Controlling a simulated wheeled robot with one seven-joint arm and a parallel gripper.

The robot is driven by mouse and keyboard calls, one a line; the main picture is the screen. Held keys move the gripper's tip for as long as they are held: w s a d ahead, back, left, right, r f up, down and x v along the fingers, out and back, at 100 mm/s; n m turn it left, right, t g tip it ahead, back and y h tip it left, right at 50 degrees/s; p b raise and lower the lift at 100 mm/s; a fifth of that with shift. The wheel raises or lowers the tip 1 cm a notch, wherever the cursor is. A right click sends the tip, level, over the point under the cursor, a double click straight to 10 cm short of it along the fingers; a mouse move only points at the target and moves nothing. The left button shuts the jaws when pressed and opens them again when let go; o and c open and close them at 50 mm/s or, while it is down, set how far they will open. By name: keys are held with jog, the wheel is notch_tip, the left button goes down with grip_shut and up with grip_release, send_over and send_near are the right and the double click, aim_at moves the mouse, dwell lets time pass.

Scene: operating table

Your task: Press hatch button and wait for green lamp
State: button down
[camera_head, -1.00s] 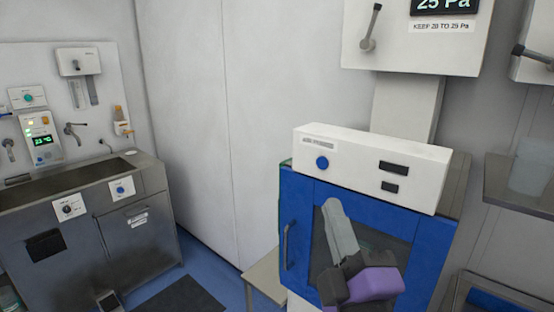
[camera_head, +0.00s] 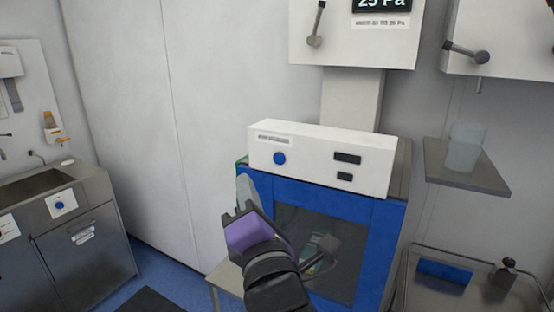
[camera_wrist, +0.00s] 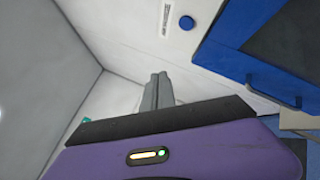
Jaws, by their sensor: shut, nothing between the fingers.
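A white control panel (camera_head: 325,150) tops a cabinet with a blue-framed glass door (camera_head: 375,240). A round blue button (camera_head: 279,158) is on the panel's left part, below a small label; it also shows in the wrist view (camera_wrist: 186,23). Two dark windows, the upper (camera_head: 347,158) and the lower (camera_head: 344,177), sit on the panel's right; neither shows green light. My arm hides part of the door.
A steel sink unit (camera_head: 80,235) with another blue button (camera_head: 60,205) stands at the left. A shelf (camera_head: 480,180) holding a translucent container (camera_head: 465,148) and a steel tray (camera_head: 425,290) are at the right. White wall boxes hang above.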

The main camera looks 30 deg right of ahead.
jog(key=shift+w+d, duration=0.85)
jog(key=shift+d, duration=0.35)
jog(key=shift+w+d, duration=0.85)
jog(key=shift+d, duration=0.35)
jog(key=shift+w+d, duration=0.85)
jog(key=shift+d, duration=0.35)
jog(key=shift+w+d+p, duration=0.1)
jog(key=shift+d+p, duration=0.05)
jog(key=shift+p, duration=0.2)
jog(key=shift+w+d, duration=0.15)
jog(key=shift+d, duration=0.05)
jog(key=shift+w+d+p, duration=0.25)
jog(key=shift+d+p, duration=0.05)
jog(key=shift+s+a, duration=0.5)
jog(key=shift+a, duration=0.1)
dwell(0.4)
jog(key=shift+s+a+p, duration=0.15)
jog(key=shift+s+a, duration=0.6)
jog(key=shift+a, duration=0.3)
jog(key=shift+s+a+p, duration=0.15)
jog(key=shift+s+a, duration=0.55)
jog(key=shift+a, duration=0.3)
